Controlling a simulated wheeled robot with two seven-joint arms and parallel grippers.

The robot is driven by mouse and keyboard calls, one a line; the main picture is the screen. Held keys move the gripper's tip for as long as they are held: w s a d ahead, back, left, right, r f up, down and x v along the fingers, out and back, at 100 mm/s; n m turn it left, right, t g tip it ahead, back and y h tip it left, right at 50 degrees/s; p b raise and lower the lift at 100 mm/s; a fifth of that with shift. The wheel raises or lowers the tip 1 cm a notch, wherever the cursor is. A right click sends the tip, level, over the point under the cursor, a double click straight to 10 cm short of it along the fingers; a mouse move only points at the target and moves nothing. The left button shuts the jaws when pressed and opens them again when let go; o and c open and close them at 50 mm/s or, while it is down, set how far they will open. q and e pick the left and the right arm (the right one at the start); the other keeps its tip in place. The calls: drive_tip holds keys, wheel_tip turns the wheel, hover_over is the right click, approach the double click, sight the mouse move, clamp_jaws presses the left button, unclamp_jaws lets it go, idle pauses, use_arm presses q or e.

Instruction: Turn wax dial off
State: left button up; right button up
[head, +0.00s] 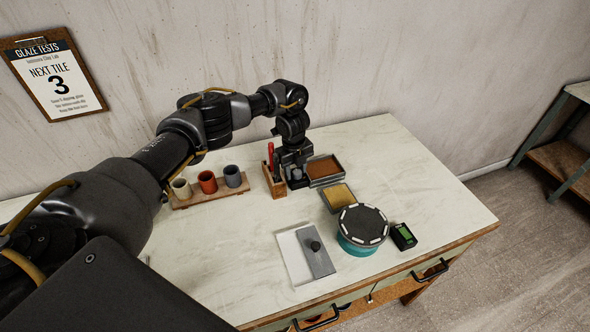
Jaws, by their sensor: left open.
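My left arm reaches in from the left, and my left gripper (297,172) points down at the back of the table. It is open, beside a wooden block with tools and a brown-filled tray. A small dark item shows at its fingertips, mostly hidden by the gripper, so I cannot tell whether it is the wax dial or whether the gripper touches it. No dial is clearly readable as the wax dial. A grey sliding panel with a black knob (315,246) lies on a white plate near the front. My right gripper is out of view.
The wooden tool block (273,181) stands left of the gripper; the brown-filled tray (324,168) is right. A yellow-filled tray (337,197), teal turntable (355,247) and green-screened device (404,237) stand nearer. A cup rack (209,194) is left. The table's right end is clear.

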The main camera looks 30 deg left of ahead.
sight(295, 172)
use_arm(q)
drive_tip(key=shift+w+d+r+p, duration=0.1)
drive_tip(key=shift+w+r+p, duration=0.1)
drive_tip(key=shift+r, duration=0.25)
drive_tip(key=shift+w+r+p, duration=0.15)
drive_tip(key=shift+r, duration=0.3)
drive_tip(key=r+p, duration=0.1)
drive_tip(key=r, duration=0.1)
drive_tip(key=r+p, duration=0.2)
drive_tip(key=s+r+p, duration=0.1)
drive_tip(key=r+p, duration=0.1)
drive_tip(key=shift+a+r, duration=0.15)
drive_tip(key=shift+a, duration=0.1)
drive_tip(key=shift+d, duration=0.1)
